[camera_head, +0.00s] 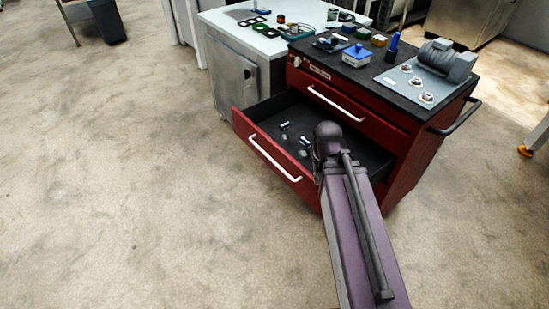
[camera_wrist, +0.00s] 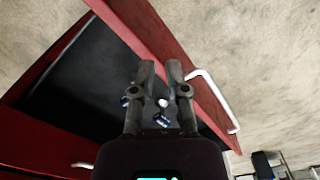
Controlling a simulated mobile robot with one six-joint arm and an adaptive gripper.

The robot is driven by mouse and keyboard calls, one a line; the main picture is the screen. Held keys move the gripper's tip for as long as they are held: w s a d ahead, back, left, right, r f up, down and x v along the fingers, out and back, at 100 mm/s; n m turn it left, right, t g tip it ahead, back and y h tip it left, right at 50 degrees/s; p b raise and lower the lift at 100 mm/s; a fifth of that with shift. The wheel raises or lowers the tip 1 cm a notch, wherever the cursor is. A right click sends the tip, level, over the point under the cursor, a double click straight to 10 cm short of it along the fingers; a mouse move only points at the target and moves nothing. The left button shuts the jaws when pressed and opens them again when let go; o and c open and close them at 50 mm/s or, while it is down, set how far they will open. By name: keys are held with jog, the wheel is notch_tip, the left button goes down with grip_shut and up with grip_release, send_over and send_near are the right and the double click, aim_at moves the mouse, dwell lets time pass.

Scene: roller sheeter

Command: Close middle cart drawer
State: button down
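The red cart (camera_head: 412,165) has one drawer (camera_head: 262,128) pulled out, below a shut upper drawer (camera_head: 362,117). The open drawer has a dark inside, a red front and a white bar handle (camera_head: 274,158). In the wrist view its front panel (camera_wrist: 178,52) runs diagonally, with the handle (camera_wrist: 213,92) on its outer side. My gripper (camera_wrist: 161,70) is open, with a narrow empty gap between its fingers. Its fingertips overlap the drawer's front panel in the picture; contact cannot be told. In the head view my arm hides the fingers and part of the drawer.
Small metal parts (camera_head: 304,148) lie in the drawer. The cart's black top (camera_head: 352,72) holds a grey motor unit (camera_head: 442,62), a blue box (camera_head: 356,55) and other items. A white-topped cabinet (camera_head: 232,72) stands behind at left. The floor (camera_head: 130,180) in front is clear.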

jog(key=w+a+n+h+b, duration=0.1)
jog(key=w+a+n, duration=0.1)
jog(key=w+n, duration=0.1)
jog(key=w+a+f+n+t+h+b, duration=0.1)
jog(key=w+a+n, duration=0.2)
jog(key=w+n, duration=0.1)
jog(key=w+a+f+n+h+b, duration=0.1)
jog(key=w+a+n+h, duration=0.1)
jog(key=n, duration=0.3)
jog(key=shift+w+a+f+t, duration=0.15)
jog(key=shift+w+a+t, duration=0.25)
jog(key=shift+w+a, duration=0.35)
jog(key=n+t+h+b, duration=0.3)
jog(key=n, duration=0.9)
send_near(271, 150)
jog(key=s+a+r, duration=0.1)
jog(key=s+r, duration=0.1)
jog(key=shift+w+a+n, duration=0.25)
jog(key=shift+a+n, duration=0.15)
jog(key=shift+a, duration=0.15)
jog(key=shift+f+b, duration=0.15)
jog(key=shift+b, duration=0.2)
jog(key=b+x, duration=0.6)
jog(key=x, duration=0.3)
jog(key=shift+w, duration=0.2)
jog(key=shift+w+d+f+b, duration=0.15)
jog(key=shift+d+b, duration=0.15)
jog(key=shift+b, duration=0.15)
